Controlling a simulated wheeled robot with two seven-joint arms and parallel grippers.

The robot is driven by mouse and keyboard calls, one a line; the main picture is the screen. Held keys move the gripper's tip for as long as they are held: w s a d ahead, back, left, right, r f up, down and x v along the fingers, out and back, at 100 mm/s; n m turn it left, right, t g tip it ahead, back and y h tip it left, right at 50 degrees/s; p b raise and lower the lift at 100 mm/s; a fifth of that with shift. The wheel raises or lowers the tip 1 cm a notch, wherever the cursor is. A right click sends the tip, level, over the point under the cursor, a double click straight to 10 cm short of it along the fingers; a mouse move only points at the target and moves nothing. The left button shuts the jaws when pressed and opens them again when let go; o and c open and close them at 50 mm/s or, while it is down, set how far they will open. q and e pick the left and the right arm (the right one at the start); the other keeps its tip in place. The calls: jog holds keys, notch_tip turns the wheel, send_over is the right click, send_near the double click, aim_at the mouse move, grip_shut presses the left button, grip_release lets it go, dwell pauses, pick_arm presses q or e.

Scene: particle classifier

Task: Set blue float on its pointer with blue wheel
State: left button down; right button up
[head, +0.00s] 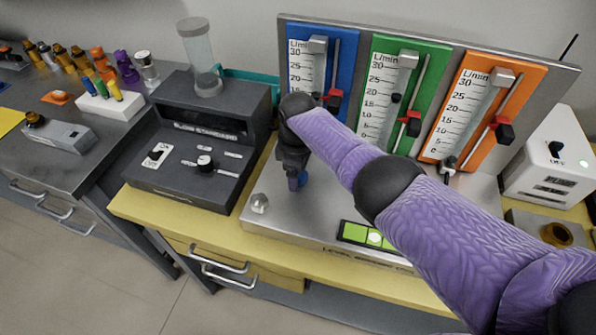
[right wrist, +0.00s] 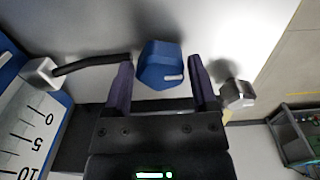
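The blue wheel (right wrist: 160,66) shows between the fingers of my right gripper (right wrist: 160,82) in the right wrist view. The fingers are spread on both sides of it, with narrow gaps. In the head view my right gripper (head: 295,175) points down at the blue wheel (head: 302,179), at the front of the blue panel. The blue panel (head: 346,48) carries a clear tube, a scale and a red and black pointer (head: 333,101). My forearm crosses just below it and hides its lower part. I cannot make out the blue float. My left gripper is out of view.
A green panel (head: 427,55) and an orange panel (head: 525,80) stand to the right, with similar pointers. A dark grey box (head: 215,125) stands close on the left. A metal knob (head: 259,203) and a green level (head: 355,233) are on the metal base.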

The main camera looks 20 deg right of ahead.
jog(key=shift+o, duration=1.1)
notch_tip(320, 180, up, 9)
jog(key=p, duration=0.4)
jog(key=shift+p, duration=0.4)
jog(key=shift+r, duration=0.45)
